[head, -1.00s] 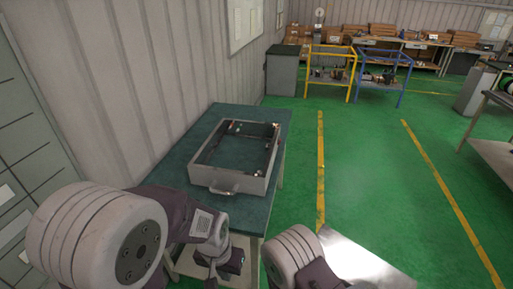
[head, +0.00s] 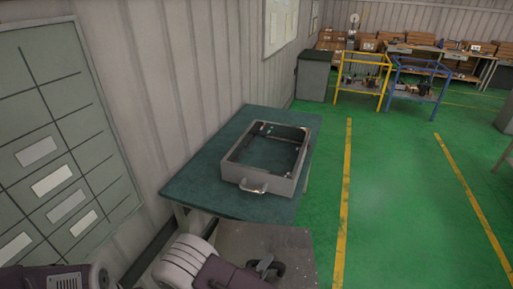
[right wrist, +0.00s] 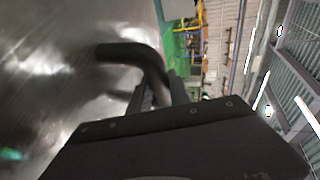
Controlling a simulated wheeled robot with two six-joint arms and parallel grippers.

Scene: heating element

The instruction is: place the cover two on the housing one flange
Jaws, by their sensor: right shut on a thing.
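The housing (head: 233,174), an open grey rectangular box with a handle on its near side, sits on the green-topped table. Its upper rim frames a hollow inside. The cover (head: 297,243), a flat grey metal plate, is in front of the table, lower and nearer to me than the housing. My right gripper (head: 268,267) is shut on the cover's dark curved handle. In the right wrist view, the handle (right wrist: 130,52) is between the fingers (right wrist: 160,92), with the shiny plate (right wrist: 55,60) beyond it. My left gripper is out of view.
The table (head: 190,188) stands close to the corrugated wall, with bare top left of the housing. Green floor is clear to the right. Yellow (head: 362,58) and blue (head: 418,72) carts stand far back.

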